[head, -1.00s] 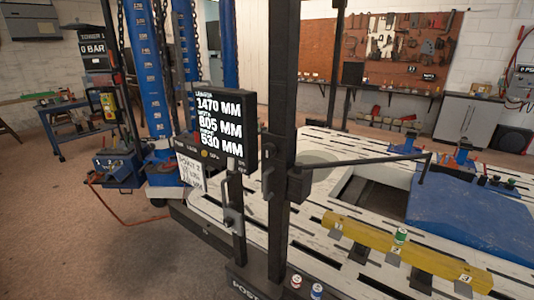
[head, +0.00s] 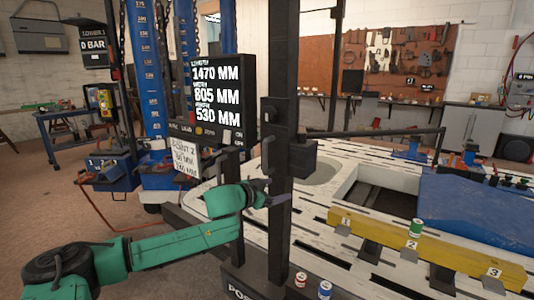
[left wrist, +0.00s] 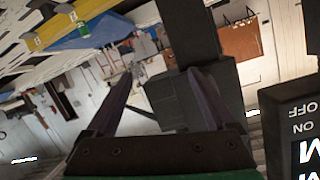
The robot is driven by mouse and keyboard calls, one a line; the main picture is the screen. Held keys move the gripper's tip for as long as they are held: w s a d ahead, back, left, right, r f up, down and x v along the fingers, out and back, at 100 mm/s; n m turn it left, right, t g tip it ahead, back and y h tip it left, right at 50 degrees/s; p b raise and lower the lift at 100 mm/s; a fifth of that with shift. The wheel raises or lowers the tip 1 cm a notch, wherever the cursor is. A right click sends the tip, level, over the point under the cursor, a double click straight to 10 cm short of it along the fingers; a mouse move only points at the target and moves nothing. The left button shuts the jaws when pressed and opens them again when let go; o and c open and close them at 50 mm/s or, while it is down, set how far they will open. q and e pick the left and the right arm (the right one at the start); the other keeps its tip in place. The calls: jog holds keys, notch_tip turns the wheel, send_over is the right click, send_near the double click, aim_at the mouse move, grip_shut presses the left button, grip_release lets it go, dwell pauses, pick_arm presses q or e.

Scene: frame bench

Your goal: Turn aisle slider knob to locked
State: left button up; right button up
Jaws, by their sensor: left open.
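The dark slider block (head: 290,158) sits on the black upright post (head: 279,75) and carries a long thin arm reaching right. I cannot pick out its knob or the knob's setting; that side is dark. My left gripper (head: 278,198) is at the post, just below the block. In the left wrist view the gripper (left wrist: 161,75) is open, with two dark fingers apart. The block (left wrist: 213,92) shows beyond and beside the right-hand finger, partly covered by it. Nothing is visibly held, and contact cannot be told. My right gripper is out of view.
A display (head: 218,98) reading 1470, 805 and 530 MM stands left of the post. The slotted white bench (head: 322,225) spreads right, with a yellow numbered beam (head: 385,240) and a blue panel (head: 480,213). Red (head: 301,280) and blue (head: 325,290) cans stand near the post's foot.

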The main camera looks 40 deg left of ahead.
pick_arm(q)
notch_tip(320, 180, up, 5)
jog(key=s, duration=0.2)
jog(key=n+t+y, duration=0.1)
jog(key=n+t, duration=0.1)
jog(key=t, duration=0.1)
send_near(267, 116)
jog(key=w+p, duration=0.2)
jog(key=p, duration=0.1)
jog(key=w+p, duration=0.1)
jog(key=p, duration=0.2)
jog(key=w+r+p, duration=0.1)
jog(key=w+p, duration=0.1)
jog(key=shift+w+a+p, duration=0.3)
jog(key=shift+p, duration=0.1)
jog(key=w+p, duration=0.3)
jog(key=shift+w+f, duration=0.35)
jog(key=shift+w+d+f, duration=0.1)
jog(key=shift+w+f, duration=0.15)
jog(key=shift+w, duration=0.15)
jog(key=c, duration=1.4)
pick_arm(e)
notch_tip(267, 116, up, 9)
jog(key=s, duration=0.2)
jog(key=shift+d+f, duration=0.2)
